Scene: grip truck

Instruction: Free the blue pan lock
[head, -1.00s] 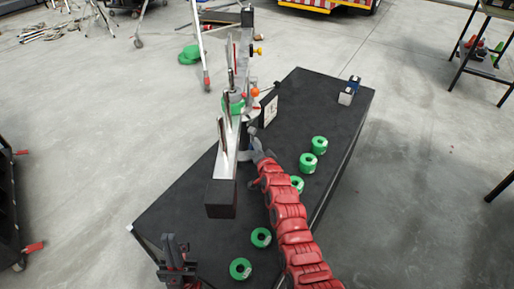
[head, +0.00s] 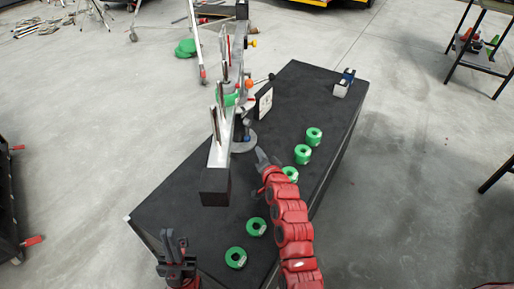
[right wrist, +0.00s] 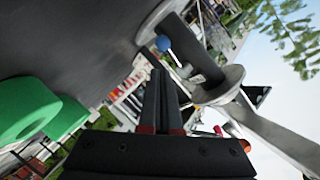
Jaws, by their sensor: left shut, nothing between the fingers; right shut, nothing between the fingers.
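The camera pan/tilt head stands upright on the black table top (head: 180,207), with a long silver plate and a black block at its near end. The blue pan lock (head: 247,137) is a small knob low on the head's round grey base (head: 243,146). In the right wrist view it is a blue ball (right wrist: 163,43) on a thin pale stem, beyond the fingertips. My right gripper (head: 263,157) is shut and empty just in front of the base, apart from the knob. My left gripper (head: 174,240) is shut and empty, low at the table's near left edge.
An orange knob (head: 249,85) and a yellow knob (head: 252,44) sit higher on the head. Several green rolls (head: 303,154) line the table's right side. The table's left part is clear.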

